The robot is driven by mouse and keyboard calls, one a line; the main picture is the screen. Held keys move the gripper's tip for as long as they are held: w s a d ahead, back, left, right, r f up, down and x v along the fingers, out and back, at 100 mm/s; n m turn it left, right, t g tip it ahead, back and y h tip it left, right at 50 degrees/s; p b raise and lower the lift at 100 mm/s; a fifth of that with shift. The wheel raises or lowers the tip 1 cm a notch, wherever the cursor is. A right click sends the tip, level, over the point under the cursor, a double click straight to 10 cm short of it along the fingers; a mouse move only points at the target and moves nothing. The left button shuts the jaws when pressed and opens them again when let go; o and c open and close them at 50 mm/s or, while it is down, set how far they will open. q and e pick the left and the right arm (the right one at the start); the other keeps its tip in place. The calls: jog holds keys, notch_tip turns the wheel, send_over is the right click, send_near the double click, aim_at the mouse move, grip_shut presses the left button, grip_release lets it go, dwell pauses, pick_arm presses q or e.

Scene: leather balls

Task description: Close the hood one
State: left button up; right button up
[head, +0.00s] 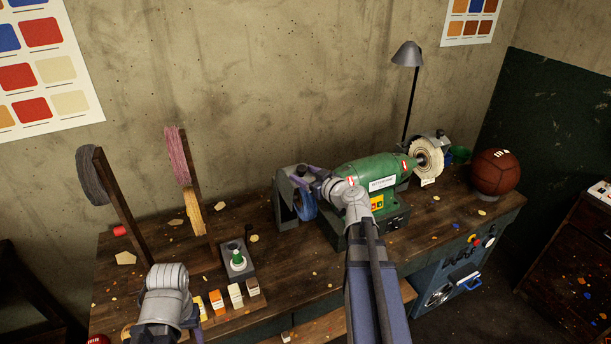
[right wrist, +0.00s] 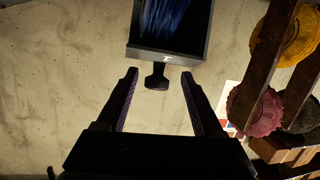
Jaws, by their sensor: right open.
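A green bench grinder (head: 375,174) stands on the workbench. A dark grey hood (head: 287,183) is at its left end, around a blue wheel (head: 307,206). The right wrist view shows this hood (right wrist: 168,53) with blue bristles inside and a short dark handle (right wrist: 157,81). My right gripper (head: 317,178) is beside the hood. In the right wrist view its fingers (right wrist: 159,73) are open, with the handle between their tips in the picture; contact cannot be told. My left arm is at the lower left; its gripper (head: 193,318) is mostly hidden behind its wrist.
A cream buffing wheel (head: 428,158) is at the grinder's right end, with a brown ball (head: 495,172) beyond it. A grey lamp (head: 408,56) stands behind. Upright posts with yarn-like discs (head: 178,155) and several small blocks (head: 235,296) are on the left.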

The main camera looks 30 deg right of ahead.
jog(key=a+p+v, duration=0.1)
jog(key=v, duration=0.6)
jog(key=shift+s+d+p, duration=0.35)
jog(key=shift+d, duration=0.2)
jog(key=shift+a, duration=0.1)
jog(key=s+a+f+n+g+y, duration=0.1)
jog(key=a+f+g, duration=0.25)
jog(key=a, duration=0.45)
jog(key=s+a+f+n+g+y+b, duration=0.1)
jog(key=a+f+g+y, duration=0.15)
jog(key=a+f, duration=0.4)
jog(key=s+a+f+n+g+y, duration=0.1)
jog(key=a+f+g, duration=0.15)
jog(key=a, duration=0.75)
jog(key=s+a+f+g+h, duration=0.3)
jog(key=s+a+h, duration=0.1)
jog(key=s, duration=0.2)
jog(key=s+a+f+m+g+h+b, duration=0.1)
jog(key=s+a+f+g+h, duration=0.2)
jog(key=s, duration=0.4)
jog(key=shift+s+a+f+m+g+h+b, duration=0.15)
jog(key=shift+a+f+m+g+h+b, duration=0.2)
jog(key=shift+g, duration=0.2)
